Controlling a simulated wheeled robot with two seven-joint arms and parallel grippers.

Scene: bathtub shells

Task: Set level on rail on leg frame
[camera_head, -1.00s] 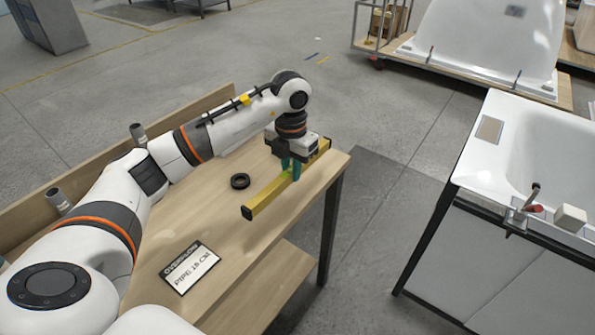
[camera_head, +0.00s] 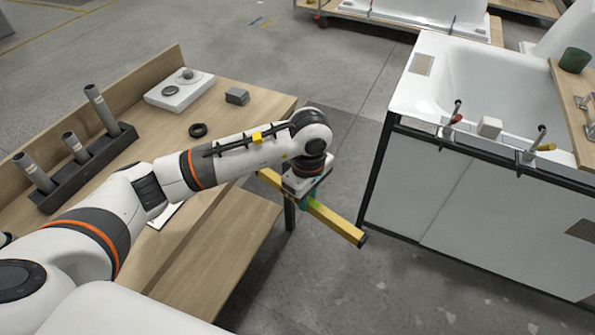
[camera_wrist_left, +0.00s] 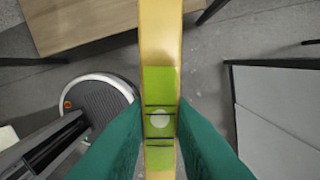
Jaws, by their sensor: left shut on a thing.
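The yellow spirit level (camera_head: 338,223) is off the table, held in the air between the wooden table and the bathtub. My left gripper (camera_head: 300,200) is shut around its middle. In the left wrist view, the level (camera_wrist_left: 160,38) runs up the picture between the green fingers (camera_wrist_left: 160,125), with its green vial window in the middle. The black leg frame (camera_head: 376,178) stands to the right under the white tub (camera_head: 425,85), and its dark rail (camera_head: 470,150) runs along the near side. The level is apart from the rail. My right gripper is not in view.
The wooden table (camera_head: 240,112) bears a pipe rack (camera_head: 85,170), a black ring (camera_head: 198,130), a grey block (camera_head: 237,96) and a white tray (camera_head: 178,95). Clamps (camera_head: 531,150) and a pale block (camera_head: 489,127) stand along the tub's near rim. Bare floor lies between table and frame.

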